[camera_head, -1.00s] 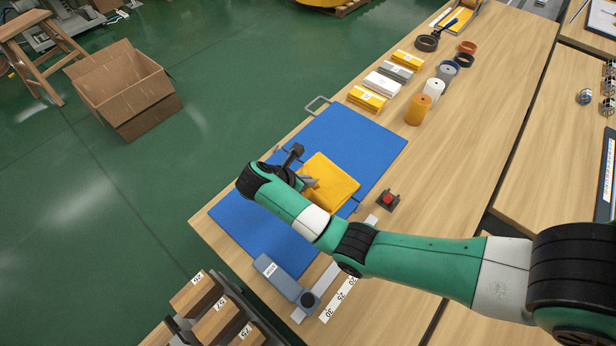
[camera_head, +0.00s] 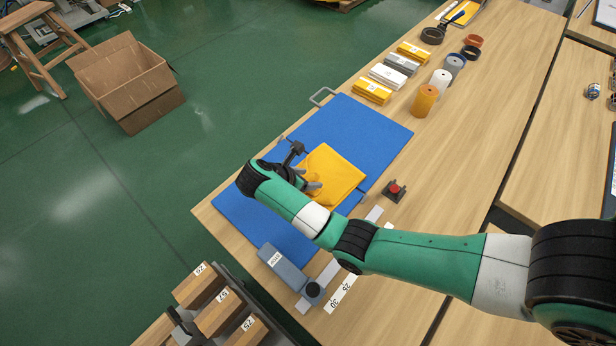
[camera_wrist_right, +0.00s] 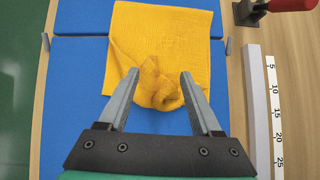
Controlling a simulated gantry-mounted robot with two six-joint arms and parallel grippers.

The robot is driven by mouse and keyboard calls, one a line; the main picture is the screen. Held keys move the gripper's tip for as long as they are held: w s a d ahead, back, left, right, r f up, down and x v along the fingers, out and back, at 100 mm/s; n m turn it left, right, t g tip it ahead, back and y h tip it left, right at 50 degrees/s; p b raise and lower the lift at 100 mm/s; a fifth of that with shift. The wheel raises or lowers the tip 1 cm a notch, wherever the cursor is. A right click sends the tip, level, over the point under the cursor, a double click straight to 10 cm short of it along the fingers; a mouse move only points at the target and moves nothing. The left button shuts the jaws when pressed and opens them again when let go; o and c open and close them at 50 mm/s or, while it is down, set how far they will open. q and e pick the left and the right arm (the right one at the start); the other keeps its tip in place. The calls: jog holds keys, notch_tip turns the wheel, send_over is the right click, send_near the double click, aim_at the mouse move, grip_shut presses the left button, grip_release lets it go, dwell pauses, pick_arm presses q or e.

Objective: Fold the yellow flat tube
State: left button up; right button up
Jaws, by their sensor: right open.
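The yellow flat tube (camera_head: 338,172) lies on the blue mat (camera_head: 352,125), across a seam between two mat sections. In the right wrist view the yellow tube (camera_wrist_right: 160,30) is a flat, roughly square piece with a rumpled, bunched edge facing my gripper. My right gripper (camera_head: 312,186) is at the near-left edge of the tube. In the wrist view its fingers (camera_wrist_right: 160,76) are spread apart on either side of the bunched part, with nothing visibly clamped. Whether the fingertips touch the cloth is unclear. My left gripper is out of view.
A blue-grey block (camera_head: 284,268) and a numbered scale (camera_head: 342,292) lie at the mat's near side. A red-knobbed device (camera_head: 394,190) stands right of the mat. Folded stacks (camera_head: 388,76) and rolls (camera_head: 424,100) stand beyond it. The table to the right is largely clear.

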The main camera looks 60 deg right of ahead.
jog(key=o, duration=0.5)
notch_tip(320, 180, up, 9)
jog(key=p, duration=0.7)
jog(key=shift+p, duration=0.4)
